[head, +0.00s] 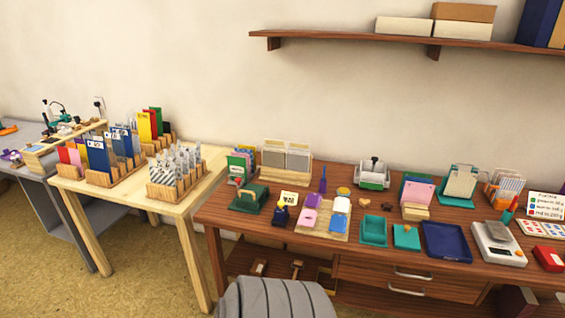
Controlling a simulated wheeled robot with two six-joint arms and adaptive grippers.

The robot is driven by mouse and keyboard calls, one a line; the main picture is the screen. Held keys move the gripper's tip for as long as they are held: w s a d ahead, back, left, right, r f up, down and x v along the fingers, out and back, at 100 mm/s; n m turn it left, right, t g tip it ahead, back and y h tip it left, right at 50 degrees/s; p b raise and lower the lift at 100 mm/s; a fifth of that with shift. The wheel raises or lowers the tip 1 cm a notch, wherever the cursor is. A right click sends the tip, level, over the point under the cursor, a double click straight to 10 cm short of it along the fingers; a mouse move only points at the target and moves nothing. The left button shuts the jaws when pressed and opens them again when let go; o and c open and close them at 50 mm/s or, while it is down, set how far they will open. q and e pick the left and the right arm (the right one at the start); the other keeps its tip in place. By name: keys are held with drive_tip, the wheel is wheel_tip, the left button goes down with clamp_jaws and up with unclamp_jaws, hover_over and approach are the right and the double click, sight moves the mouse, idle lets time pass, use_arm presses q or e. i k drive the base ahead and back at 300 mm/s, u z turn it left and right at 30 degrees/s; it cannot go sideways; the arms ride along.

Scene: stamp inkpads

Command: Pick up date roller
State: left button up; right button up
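No thing in the head view can be surely told as the date roller at this size. A grey and white device with a dark knob and a green lower part (373,174) stands at the back middle of the brown desk (210,214). Neither of my grippers is in view.
A blue tray (446,241), a teal tray (373,231) and a scale (498,243) fill the desk's front right. A pale table (188,211) with card racks stands left. A wall shelf (350,43) hangs above. A grey ribbed shape (275,299) rises before the desk.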

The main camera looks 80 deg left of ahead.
sight(280, 214)
drive_tip(key=u, duration=0.65)
drive_tip(key=i, duration=0.75)
drive_tip(key=u, duration=0.85)
